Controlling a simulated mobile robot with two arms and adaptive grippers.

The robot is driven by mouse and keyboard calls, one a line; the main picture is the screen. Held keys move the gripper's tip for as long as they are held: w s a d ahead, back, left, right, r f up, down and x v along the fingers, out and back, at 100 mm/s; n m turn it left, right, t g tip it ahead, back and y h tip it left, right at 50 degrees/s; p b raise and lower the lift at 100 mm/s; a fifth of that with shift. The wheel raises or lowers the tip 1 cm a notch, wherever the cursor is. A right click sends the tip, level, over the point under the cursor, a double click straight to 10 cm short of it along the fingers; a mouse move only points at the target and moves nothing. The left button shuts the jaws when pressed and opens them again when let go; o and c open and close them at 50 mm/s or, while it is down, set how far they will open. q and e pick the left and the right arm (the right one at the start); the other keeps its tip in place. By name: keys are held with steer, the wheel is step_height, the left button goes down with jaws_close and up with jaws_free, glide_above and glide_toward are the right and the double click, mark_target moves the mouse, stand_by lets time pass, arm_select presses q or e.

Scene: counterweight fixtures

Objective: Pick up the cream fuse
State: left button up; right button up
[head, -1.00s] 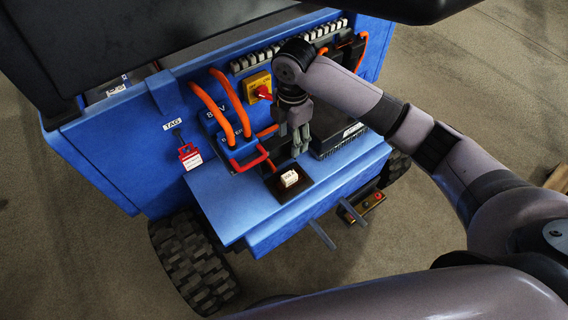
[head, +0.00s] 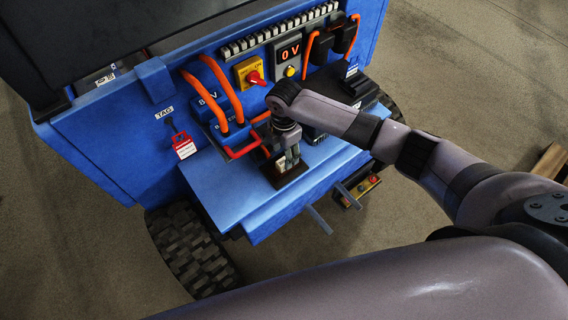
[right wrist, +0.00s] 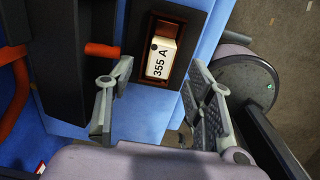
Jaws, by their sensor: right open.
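The cream fuse (right wrist: 160,58), marked 355 A, sits in a brown recess of a dark block (right wrist: 193,20) in the right wrist view. In the head view the fuse (head: 281,166) shows only in part, behind the fingers of my right gripper (head: 288,160). The dark block (head: 290,178) rests on the blue shelf. My right gripper is open, pointing down over the block. In the right wrist view its two fingers (right wrist: 160,72) stand to the left and right of the fuse, with gaps on both sides. My left gripper is not in view.
Close behind the block are a red handle (head: 242,153) and thick orange cables (head: 222,88). A yellow switch plate (head: 243,72) and a display reading 0 V (head: 290,51) are on the blue panel. The blue shelf (head: 225,190) is clear at front left.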

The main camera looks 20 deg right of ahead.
mark_target(284, 158)
step_height(284, 158, down, 4)
steer(key=shift+r, duration=0.25)
steer(key=c, duration=1)
steer(key=shift+r, duration=0.1)
steer(key=shift+c, duration=0.2)
step_height(284, 158, up, 20)
steer(key=shift+p, duration=0.35)
